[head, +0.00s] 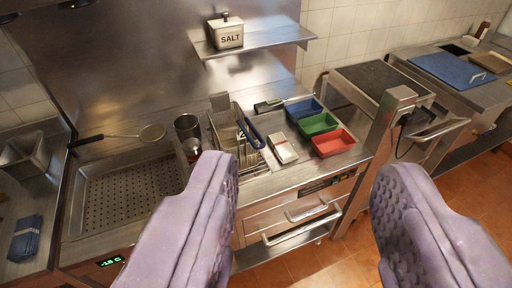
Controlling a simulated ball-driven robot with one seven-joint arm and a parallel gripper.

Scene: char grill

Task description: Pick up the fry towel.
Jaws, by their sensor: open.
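My gripper (304,190) is open and empty, its two purple padded fingers spread wide in the foreground. A folded blue cloth (25,238) lies on the counter at the far left. I cannot tell for sure which of the two is the fry towel.
The wire fryer basket (226,128) with a blue handle stands left of the whitish cloth. Blue (303,111), green (318,125) and red (333,143) trays stand right of it. A salt box (226,32) sits on the shelf above. A steel post (384,125) rises at right.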

